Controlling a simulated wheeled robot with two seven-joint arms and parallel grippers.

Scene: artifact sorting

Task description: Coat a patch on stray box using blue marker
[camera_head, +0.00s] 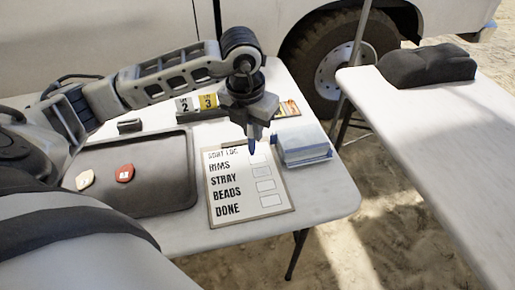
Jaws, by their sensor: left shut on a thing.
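The clipboard (217,217) lies on the white table with a sheet listing RIMS, STRAY, BEADS and DONE, each with a box at the right. The stray box (262,172) is the second from the top and looks blank. My left gripper (252,132) is above the sheet's top edge, shut on the blue marker (253,147). The marker points down, its tip just above the top box in the picture. I cannot tell whether it touches the paper. My right gripper is not in view.
A dark tray (150,198) holds a cream piece (85,180) and a red piece (124,173). A blue-white box (304,147) stands right of the clipboard. Yellow and white number markers (196,103) stand behind. A second table (440,140) bears a dark object (427,65).

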